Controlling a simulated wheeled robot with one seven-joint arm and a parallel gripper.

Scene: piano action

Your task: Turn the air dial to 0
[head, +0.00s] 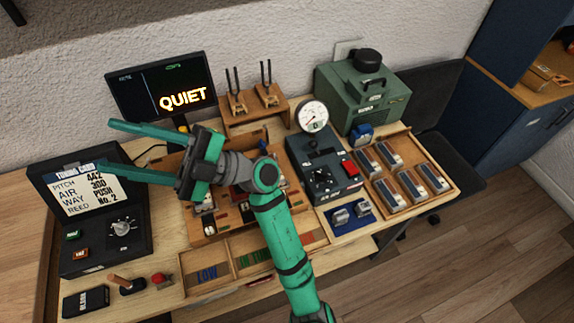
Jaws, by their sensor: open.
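A dark control box (312,165) stands right of the middle of the bench, with a round dial (322,178) on its front part. The dial's marks are too small to read. A black lever and a red button (349,168) are on the same box. A white round gauge (313,117) stands at its back; its reading is unclear. My gripper (97,145) is open and empty, pointing left above the tuning card box, well left of the dark control box. My forearm rises just left of that box and leaves the dial visible.
The tuning card box (85,205) at left shows "AIR 300" and has another knob (122,228). A screen (162,88) reads "QUIET". A green machine (362,95) stands behind. A wooden tray (418,158) with several metal blocks is at right. Bins lie in front.

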